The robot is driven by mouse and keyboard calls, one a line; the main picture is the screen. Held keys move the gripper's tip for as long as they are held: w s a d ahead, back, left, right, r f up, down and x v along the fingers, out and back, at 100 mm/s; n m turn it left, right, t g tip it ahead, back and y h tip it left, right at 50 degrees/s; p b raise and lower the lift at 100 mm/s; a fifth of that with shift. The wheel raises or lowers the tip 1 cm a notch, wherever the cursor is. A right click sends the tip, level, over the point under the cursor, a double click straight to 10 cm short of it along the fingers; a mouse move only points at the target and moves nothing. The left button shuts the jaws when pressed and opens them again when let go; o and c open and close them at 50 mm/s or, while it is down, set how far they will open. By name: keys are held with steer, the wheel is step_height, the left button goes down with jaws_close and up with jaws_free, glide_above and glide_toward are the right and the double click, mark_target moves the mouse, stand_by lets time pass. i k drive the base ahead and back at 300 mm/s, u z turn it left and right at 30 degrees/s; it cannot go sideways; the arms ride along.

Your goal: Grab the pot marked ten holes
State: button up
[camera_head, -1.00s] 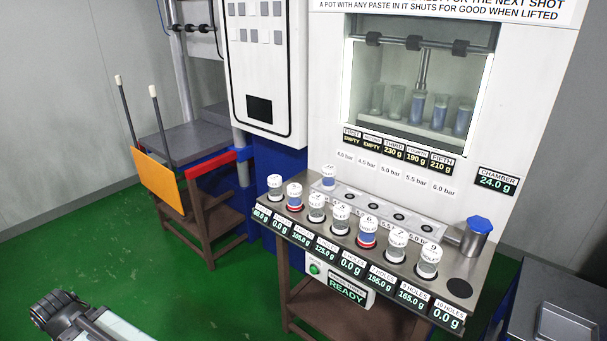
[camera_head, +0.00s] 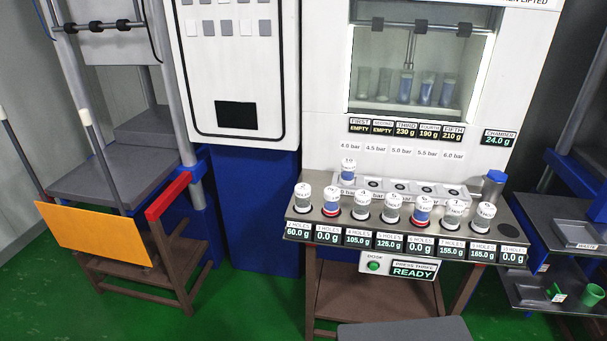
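A pot (camera_head: 348,172) with a white lid, its small mark reading like 10, stands upright in the leftmost socket of the back row, under the 4.0 bar label. It is clear with blue inside. Several white-lidded pots, such as the leftmost pot (camera_head: 303,199), stand in the front row. The front row's right end, above the 10 holes display (camera_head: 513,257) reading 0.0 g, has no pot on it. My gripper is not in view.
The metal shelf (camera_head: 290,213) holds both rows. A blue-capped metal cylinder (camera_head: 493,188) stands at its right end. A green READY panel (camera_head: 413,271) is below. An orange board (camera_head: 97,233) and brown wooden stand are at left. Dark shelves with a green cup (camera_head: 591,296) are at right.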

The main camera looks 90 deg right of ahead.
mark_target(348, 165)
steer(key=i, duration=1.25)
steer(key=z, duration=3.4)
steer(key=i, duration=1)
steer(key=u, duration=0.1)
